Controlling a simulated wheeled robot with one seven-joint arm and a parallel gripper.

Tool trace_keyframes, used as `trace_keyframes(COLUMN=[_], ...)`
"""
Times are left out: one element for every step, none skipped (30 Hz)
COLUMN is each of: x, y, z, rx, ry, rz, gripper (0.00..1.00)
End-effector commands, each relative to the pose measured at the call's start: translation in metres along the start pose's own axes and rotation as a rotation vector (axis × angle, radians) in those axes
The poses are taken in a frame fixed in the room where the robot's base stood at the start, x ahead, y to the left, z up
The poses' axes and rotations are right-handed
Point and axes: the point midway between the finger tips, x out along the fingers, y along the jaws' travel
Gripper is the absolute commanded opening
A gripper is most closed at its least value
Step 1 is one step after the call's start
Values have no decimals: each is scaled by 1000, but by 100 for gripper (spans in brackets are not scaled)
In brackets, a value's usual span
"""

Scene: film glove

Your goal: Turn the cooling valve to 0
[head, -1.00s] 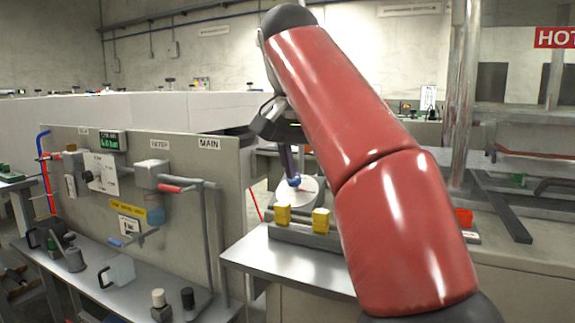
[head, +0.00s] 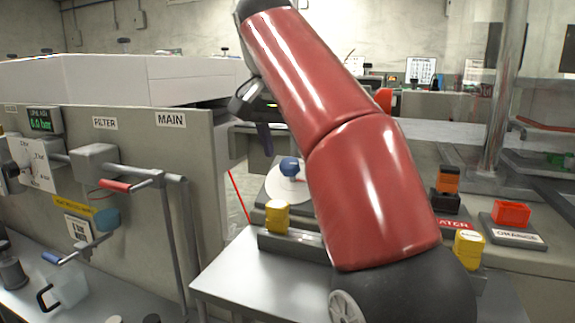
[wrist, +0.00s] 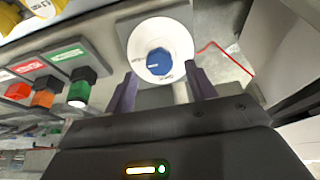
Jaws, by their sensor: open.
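A panel marked FILTER and MAIN (head: 205,165) with pipes and a red lever (head: 115,185) stands at left. Yellow blocks (head: 277,215) stand on the bench. A red line (wrist: 225,60) runs beside the dial.

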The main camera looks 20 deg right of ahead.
Motion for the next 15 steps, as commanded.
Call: trace_keyframes(x=[11,14,18,20,22,24,25,26,26,26,26,26,26,26,26], y=[0,0,0,0,0,0,0,0,0,0,0,0,0,0,0], z=[1,1,1,1,1,0,0,0,0,0,0,0,0,0,0], rx=[1,1,1,1,1,1,0,0,0,0,0,0,0,0,0], ry=[0,-1,-1,-1,0,0,0,0,0,0,0,0,0,0,0], rz=[0,0,0,0,0,-1,-1,-1,-1,-1,-1,-1,-1,-1,-1], gripper=[55,55,55,55,55,55,55,55,55,55,55,55,55,55,55])
